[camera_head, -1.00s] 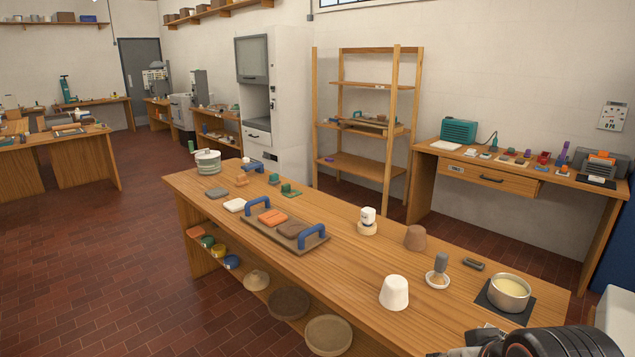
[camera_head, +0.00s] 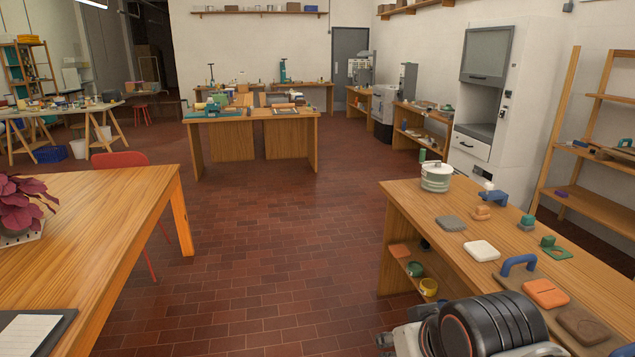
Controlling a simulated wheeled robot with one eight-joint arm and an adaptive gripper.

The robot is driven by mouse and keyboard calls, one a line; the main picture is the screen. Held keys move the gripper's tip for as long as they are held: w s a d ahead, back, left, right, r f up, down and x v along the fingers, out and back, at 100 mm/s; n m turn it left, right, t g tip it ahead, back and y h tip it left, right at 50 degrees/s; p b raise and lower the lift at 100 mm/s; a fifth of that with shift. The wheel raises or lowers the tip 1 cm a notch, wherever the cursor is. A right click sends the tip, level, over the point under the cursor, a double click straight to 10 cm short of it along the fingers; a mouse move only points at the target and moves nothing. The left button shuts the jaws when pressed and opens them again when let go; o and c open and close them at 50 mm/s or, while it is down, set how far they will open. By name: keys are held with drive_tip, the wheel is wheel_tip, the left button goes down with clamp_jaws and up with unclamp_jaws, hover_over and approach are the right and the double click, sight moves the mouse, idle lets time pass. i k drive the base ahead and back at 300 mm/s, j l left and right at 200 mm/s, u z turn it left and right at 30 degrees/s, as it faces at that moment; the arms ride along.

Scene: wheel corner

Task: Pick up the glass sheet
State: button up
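I cannot make out a glass sheet in this view. The two far workbenches (camera_head: 246,113) carry several small flat items and tools, too small to tell apart. Part of my own arm, black with grey rings, shows at the lower right in front of the near wooden bench (camera_head: 405,193). My gripper's fingers are not in view, so I see nothing held.
Open red tile floor (camera_head: 270,265) runs between the near bench and a wooden table (camera_head: 90,220) on the left. A red chair (camera_head: 120,160) stands behind that table. A lidded pot (camera_head: 436,180) and several blocks sit on the near bench. A cabinet (camera_head: 480,100) stands behind.

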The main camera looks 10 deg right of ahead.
sight(569, 144)
drive_tip(key=i, duration=4.15)
drive_tip(key=i+z, duration=0.25)
drive_tip(key=i, duration=0.2)
drive_tip(key=i+j+z, duration=0.25)
drive_tip(key=i, duration=0.2)
drive_tip(key=i+j+z, duration=0.1)
drive_tip(key=i+z, duration=0.15)
drive_tip(key=i, duration=0.25)
drive_tip(key=i+j+z, duration=0.3)
drive_tip(key=i+l+z, duration=0.3)
drive_tip(key=z, duration=0.15)
drive_tip(key=i+z, duration=0.9)
drive_tip(key=i, duration=0.15)
drive_tip(key=i+j+z, duration=0.2)
drive_tip(key=i+z, duration=0.4)
drive_tip(key=i, duration=0.5)
drive_tip(key=i+z, duration=0.2)
drive_tip(key=i, duration=0.45)
drive_tip(key=i+j+z, duration=0.15)
drive_tip(key=i, duration=0.5)
drive_tip(key=i+l+u, duration=0.5)
drive_tip(key=i, duration=0.3)
drive_tip(key=i+l+u, duration=0.5)
drive_tip(key=i+l, duration=0.35)
drive_tip(key=l, duration=0.5)
